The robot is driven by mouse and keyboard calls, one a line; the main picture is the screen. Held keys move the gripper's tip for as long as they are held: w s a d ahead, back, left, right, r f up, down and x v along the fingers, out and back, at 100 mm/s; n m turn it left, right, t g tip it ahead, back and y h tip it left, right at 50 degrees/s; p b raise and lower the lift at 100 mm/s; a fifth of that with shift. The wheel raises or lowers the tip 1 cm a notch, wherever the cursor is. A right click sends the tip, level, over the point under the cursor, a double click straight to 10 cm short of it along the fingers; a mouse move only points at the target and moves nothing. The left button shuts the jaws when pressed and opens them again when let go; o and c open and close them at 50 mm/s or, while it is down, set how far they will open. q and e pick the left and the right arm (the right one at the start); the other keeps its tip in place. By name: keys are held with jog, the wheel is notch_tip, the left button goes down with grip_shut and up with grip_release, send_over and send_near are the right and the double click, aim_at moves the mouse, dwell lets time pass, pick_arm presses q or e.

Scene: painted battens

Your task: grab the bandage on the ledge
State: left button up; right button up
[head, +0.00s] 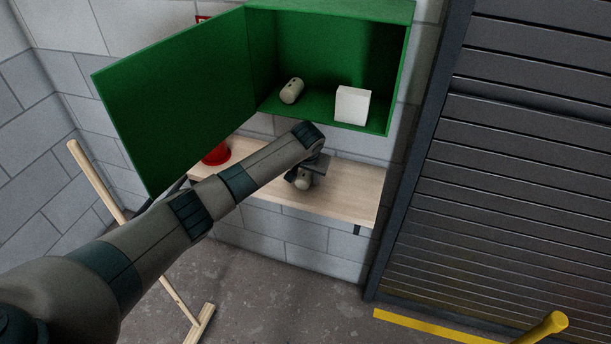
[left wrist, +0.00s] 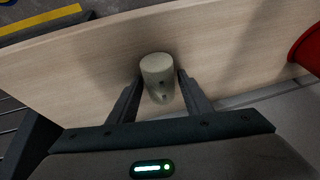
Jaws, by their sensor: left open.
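A beige cylindrical bandage (head: 303,182) with small dark spots is on the wooden ledge (head: 347,192), partly hidden in the head view by my left gripper (head: 301,181). In the left wrist view the bandage (left wrist: 158,76) is between the two fingers of my left gripper (left wrist: 158,82). The fingers are open, one on each side of it, and I cannot tell whether either touches it. A second, similar bandage (head: 291,90) lies inside the green cabinet. My right gripper is in neither view.
The open green cabinet (head: 262,52) hangs above the ledge, its door (head: 165,100) swung left. A white box (head: 352,105) stands inside. A red object (head: 216,155) sits at the ledge's left end. The ledge's right end is clear.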

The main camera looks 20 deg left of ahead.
aim_at(304, 177)
pick_arm(q)
jog(key=shift+c, duration=0.4)
jog(key=c, duration=0.7)
jog(key=shift+c, duration=0.2)
jog(key=shift+s, duration=0.1)
jog(key=shift+s+r+b, duration=0.25)
jog(key=shift+b, duration=0.25)
jog(key=r+b, duration=0.1)
jog(key=r, duration=0.1)
jog(key=r+b, duration=0.1)
jog(key=r, duration=0.1)
jog(key=r+b, duration=0.1)
jog(key=r, duration=0.1)
jog(key=shift+s+r, duration=0.15)
jog(key=shift+s, duration=0.25)
jog(key=s+b, duration=0.2)
jog(key=s, duration=1.6)
jog(key=shift+s+a+r+b, duration=0.15)
jog(key=shift+s+a+b, duration=0.15)
jog(key=shift+a+b, duration=0.1)
